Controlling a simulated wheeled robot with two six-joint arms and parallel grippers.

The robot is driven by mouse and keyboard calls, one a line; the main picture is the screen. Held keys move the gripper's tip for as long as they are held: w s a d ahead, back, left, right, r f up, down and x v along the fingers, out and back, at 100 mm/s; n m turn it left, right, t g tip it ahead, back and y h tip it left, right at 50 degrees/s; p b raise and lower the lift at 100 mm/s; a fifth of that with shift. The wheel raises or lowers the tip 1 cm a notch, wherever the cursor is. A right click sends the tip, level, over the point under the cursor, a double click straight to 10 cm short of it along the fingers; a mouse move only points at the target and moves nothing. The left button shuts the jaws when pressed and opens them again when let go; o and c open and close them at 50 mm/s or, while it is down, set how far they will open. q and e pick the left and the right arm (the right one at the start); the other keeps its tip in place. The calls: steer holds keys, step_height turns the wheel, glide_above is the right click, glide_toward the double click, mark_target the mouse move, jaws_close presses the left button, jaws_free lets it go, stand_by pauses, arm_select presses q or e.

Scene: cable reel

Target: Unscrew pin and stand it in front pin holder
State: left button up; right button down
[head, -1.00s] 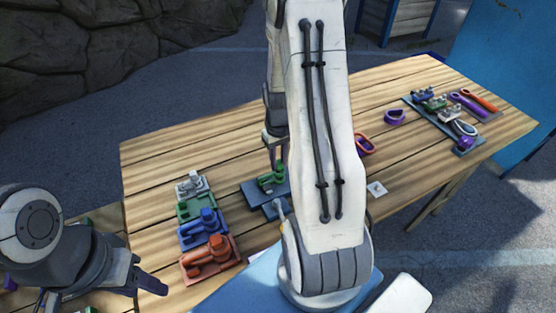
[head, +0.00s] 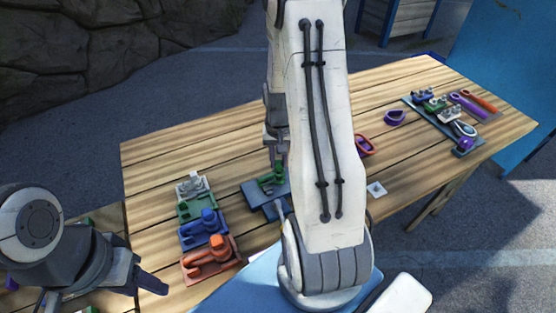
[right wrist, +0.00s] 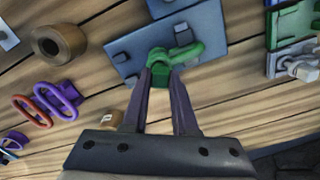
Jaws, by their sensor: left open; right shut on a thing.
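A green shackle (head: 270,181) lies on a dark blue plate (head: 254,194) near the middle of the table. In the right wrist view, its curved bow (right wrist: 190,52) is on the plate (right wrist: 208,24), with the green pin head (right wrist: 158,74) at its near side. My right gripper (head: 276,163) points down over it; its fingertips (right wrist: 160,76) are shut on the green pin head. Whether the pin's thread is still in the shackle is hidden. My left gripper (head: 152,286) is open and empty at the lower left, away from the shackle. I cannot tell which fitting is the front pin holder.
Grey, green, blue and orange fixtures (head: 212,258) stand in a row left of the plate. A loaded tray (head: 478,145) is at the far right.

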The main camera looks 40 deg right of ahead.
steer(key=shift+r+p, duration=2.65)
steer(key=shift+r, duration=0.4)
